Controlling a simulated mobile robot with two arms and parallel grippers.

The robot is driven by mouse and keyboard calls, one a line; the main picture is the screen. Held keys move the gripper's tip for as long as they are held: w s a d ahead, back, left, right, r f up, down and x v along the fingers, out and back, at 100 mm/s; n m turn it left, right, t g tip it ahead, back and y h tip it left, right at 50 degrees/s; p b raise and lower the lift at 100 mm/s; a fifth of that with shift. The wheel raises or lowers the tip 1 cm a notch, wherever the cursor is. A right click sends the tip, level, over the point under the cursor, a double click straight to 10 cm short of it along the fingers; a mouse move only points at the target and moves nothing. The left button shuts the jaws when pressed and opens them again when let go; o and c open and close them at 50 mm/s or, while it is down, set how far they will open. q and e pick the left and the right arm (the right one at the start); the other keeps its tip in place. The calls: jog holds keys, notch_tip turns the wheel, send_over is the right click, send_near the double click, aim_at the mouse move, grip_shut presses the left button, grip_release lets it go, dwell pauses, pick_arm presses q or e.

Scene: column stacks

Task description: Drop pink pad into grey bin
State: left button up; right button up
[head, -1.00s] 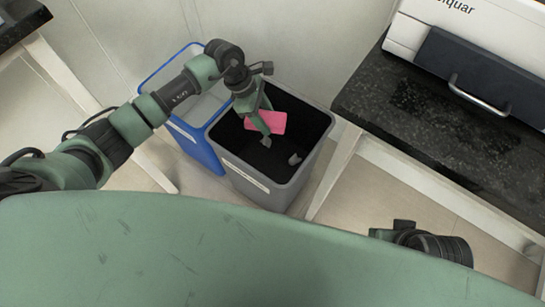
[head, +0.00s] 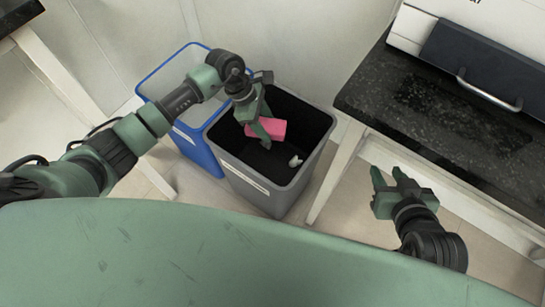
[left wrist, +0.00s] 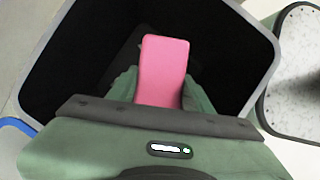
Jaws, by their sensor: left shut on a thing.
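The pink pad (head: 269,129) is held by my left gripper (head: 262,132) over the grey bin (head: 292,188). In the left wrist view the pad (left wrist: 163,72) stands out between the two green fingers, with the dark inside of the bin beyond it. The bin's grey rim (left wrist: 262,40) surrounds the pad in that view. My left gripper is shut on the pad. My right gripper (head: 388,180) is empty, its two fingers apart, to the right of the bin and in front of the dark counter.
A blue bin (head: 200,152) stands against the left side of the grey bin. A small pale scrap (head: 295,161) lies inside the grey bin. A black speckled counter (head: 440,125) with a white machine (head: 400,38) is at the right. The floor shows between bin and counter.

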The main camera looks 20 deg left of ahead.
pick_arm(q)
jog(key=shift+f, duration=0.1)
pick_arm(e)
jog(key=shift+w+a+r, duration=0.1)
jog(key=shift+w+r, duration=0.1)
jog(key=shift+r, duration=0.05)
pick_arm(q)
jog(key=o, duration=1.4)
jog(key=shift+a+r, duration=0.1)
jog(key=shift+r, duration=0.15)
jog(key=p+v, duration=0.1)
jog(key=v, duration=0.6)
jog(key=shift+a+r+p, duration=0.1)
jog(key=shift+r+p, duration=0.05)
jog(key=shift+p, duration=0.2)
pick_arm(e)
jog(key=s+d+f+g+h, duration=0.1)
jog(key=s+d+f+g, duration=0.1)
jog(key=s+f+g, duration=0.2)
jog(key=s+f, duration=0.1)
jog(key=s, duration=0.2)
jog(key=shift+s+d, duration=0.3)
jog(key=shift+d, duration=0.1)
